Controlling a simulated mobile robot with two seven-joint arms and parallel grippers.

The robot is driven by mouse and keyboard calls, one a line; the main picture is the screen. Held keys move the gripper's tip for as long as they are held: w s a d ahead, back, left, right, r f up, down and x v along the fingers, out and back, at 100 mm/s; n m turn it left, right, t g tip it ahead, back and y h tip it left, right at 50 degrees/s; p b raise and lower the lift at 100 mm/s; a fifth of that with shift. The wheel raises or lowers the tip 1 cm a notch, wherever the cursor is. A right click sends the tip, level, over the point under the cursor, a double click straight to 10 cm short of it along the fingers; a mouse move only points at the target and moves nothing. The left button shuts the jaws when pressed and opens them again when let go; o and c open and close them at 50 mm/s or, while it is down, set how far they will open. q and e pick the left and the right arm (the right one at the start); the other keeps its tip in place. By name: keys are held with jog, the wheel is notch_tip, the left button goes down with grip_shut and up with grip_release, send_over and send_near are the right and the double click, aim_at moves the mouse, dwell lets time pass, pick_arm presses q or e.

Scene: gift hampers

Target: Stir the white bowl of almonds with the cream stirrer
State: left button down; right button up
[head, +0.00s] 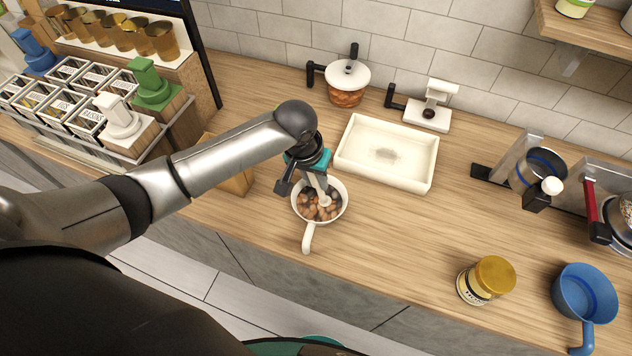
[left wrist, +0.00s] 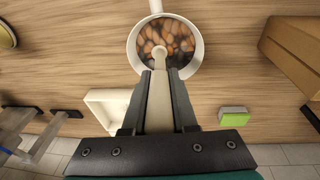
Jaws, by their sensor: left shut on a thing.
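The white bowl (head: 341,208) with a handle stands on the wooden counter near its front edge and holds brown almonds (head: 311,207). It also shows in the left wrist view (left wrist: 196,66), with the almonds (left wrist: 160,40) inside. My left gripper (head: 309,178) is above the bowl, shut on the cream stirrer (left wrist: 159,112). In the head view the stirrer (head: 323,188) points down into the bowl, its lower end among the almonds. My right gripper is not in view.
An empty cream tray (head: 427,171) lies right behind the bowl. A wooden block (head: 238,181) stands to its left. A gold-lidded jar (head: 487,280) and a blue pan (head: 585,295) are at the right. Counter between bowl and jar is clear.

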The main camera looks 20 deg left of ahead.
pick_arm(q)
jog(key=shift+w+a, duration=0.15)
jog(key=shift+w, duration=0.05)
jog(key=shift+w+a, duration=0.3)
jog(key=shift+a, duration=0.2)
jog(key=shift+s+a, duration=0.25)
jog(key=shift+a, duration=0.35)
jog(key=shift+s, duration=0.1)
